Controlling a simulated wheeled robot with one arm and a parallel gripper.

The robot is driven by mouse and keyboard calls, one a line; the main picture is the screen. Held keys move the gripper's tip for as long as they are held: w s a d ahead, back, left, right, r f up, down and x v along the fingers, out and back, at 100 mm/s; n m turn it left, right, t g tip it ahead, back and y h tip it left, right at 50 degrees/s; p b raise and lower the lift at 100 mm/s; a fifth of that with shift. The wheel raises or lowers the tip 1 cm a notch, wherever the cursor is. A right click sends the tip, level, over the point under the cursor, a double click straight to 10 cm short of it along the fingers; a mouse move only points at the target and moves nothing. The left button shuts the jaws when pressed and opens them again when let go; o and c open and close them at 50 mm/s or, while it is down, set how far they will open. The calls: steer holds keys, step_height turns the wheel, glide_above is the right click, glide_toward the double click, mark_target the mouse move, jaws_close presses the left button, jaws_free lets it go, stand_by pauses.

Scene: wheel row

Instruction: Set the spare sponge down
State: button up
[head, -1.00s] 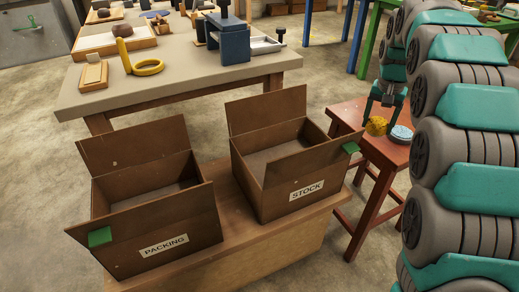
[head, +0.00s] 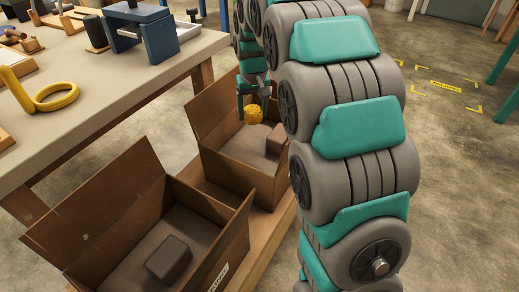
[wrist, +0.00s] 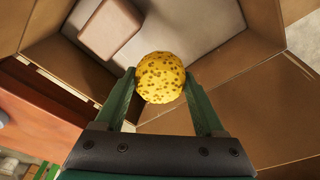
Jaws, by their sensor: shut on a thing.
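The spare sponge is a round yellow ball with dark specks, held in my gripper; it shows in the head view (head: 253,114) and the wrist view (wrist: 160,78). My gripper (head: 252,103) is shut on it, with one green finger on each side in the wrist view (wrist: 159,84). The sponge is over the opening of the farther open carton (head: 236,178), whose walls also show in the wrist view (wrist: 240,62). How high it is above the carton floor I cannot tell. My arm hides the carton's right side.
A brown block lies inside the farther carton (head: 277,140). The nearer carton (head: 95,215) also holds a dark brown block (head: 168,259). Both cartons stand on a low wooden bench (head: 268,240). A workbench (head: 110,97) with a yellow ring (head: 56,97) is at left.

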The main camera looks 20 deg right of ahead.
mark_target(253, 144)
step_height(253, 144, down, 10)
steer(key=shift+s+f+p, duration=0.1)
steer(key=shift+p, duration=0.4)
steer(key=shift+f, duration=0.1)
steer(key=o, duration=0.9)
steer(key=r, duration=0.4)
steer(key=s+r, duration=0.1)
steer(key=r, duration=0.3)
steer(key=r+b, duration=0.1)
steer(key=r, duration=0.3)
steer(key=shift+s+r, duration=0.15)
steer(key=shift+s, duration=0.25)
